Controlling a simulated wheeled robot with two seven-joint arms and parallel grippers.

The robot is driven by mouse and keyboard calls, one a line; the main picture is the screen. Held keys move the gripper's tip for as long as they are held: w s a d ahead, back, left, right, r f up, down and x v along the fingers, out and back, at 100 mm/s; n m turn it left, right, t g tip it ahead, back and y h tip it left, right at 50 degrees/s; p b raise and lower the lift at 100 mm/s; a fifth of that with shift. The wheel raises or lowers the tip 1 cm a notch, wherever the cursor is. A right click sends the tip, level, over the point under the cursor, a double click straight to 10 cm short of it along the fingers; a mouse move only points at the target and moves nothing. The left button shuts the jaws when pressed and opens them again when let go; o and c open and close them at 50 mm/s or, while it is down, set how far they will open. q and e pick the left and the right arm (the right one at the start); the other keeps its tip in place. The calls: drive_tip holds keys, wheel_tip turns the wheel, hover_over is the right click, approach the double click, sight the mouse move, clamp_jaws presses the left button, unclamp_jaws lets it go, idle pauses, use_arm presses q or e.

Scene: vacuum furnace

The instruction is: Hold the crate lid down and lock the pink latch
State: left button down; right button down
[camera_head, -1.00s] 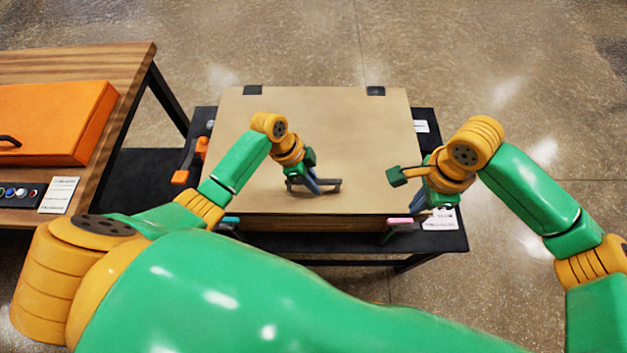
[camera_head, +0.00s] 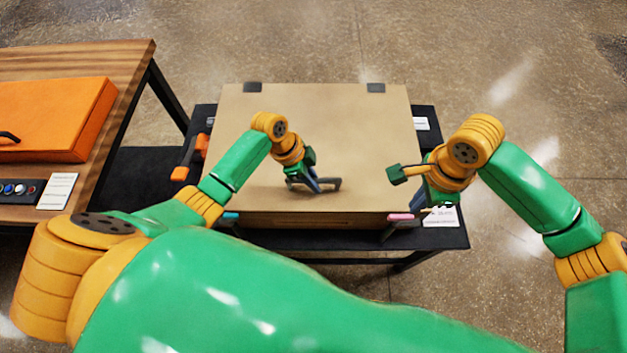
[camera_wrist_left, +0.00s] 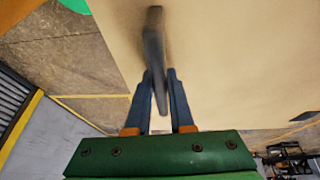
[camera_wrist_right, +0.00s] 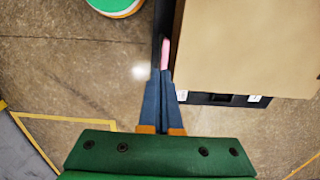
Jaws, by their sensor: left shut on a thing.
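The crate lid (camera_head: 345,130) is a flat tan panel lying closed on the crate, with a dark handle (camera_head: 330,184) near its front. My left gripper (camera_head: 314,187) is shut on this handle; the left wrist view shows the handle (camera_wrist_left: 155,45) between its fingers. The pink latch (camera_head: 401,217) is at the crate's front right corner. My right gripper (camera_head: 424,204) is just right of it. In the right wrist view, its fingers (camera_wrist_right: 164,76) are together and point at the pink latch (camera_wrist_right: 165,54); whether they touch it is unclear.
A teal latch (camera_head: 231,215) is at the crate's front left. An orange-ended lever (camera_head: 180,173) stands left of the crate. The crate rests on a black table (camera_head: 452,235). A wooden bench (camera_head: 120,58) with an orange case (camera_head: 55,118) is further left.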

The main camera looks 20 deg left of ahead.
sight(402, 218)
idle(0.6)
drive_tip(key=c, duration=1.2)
unclamp_jaws()
drive_tip(key=shift+a+r, duration=0.1)
drive_tip(key=shift+r, duration=0.25)
drive_tip(key=o, duration=0.3)
wheel_tip(402, 218, up, 3)
drive_tip(key=shift+f, duration=0.2)
drive_tip(key=shift+o, duration=0.2)
wheel_tip(402, 218, down, 12)
drive_tip(key=shift+r, duration=0.2)
drive_tip(key=shift+w, duration=0.1)
clamp_jaws()
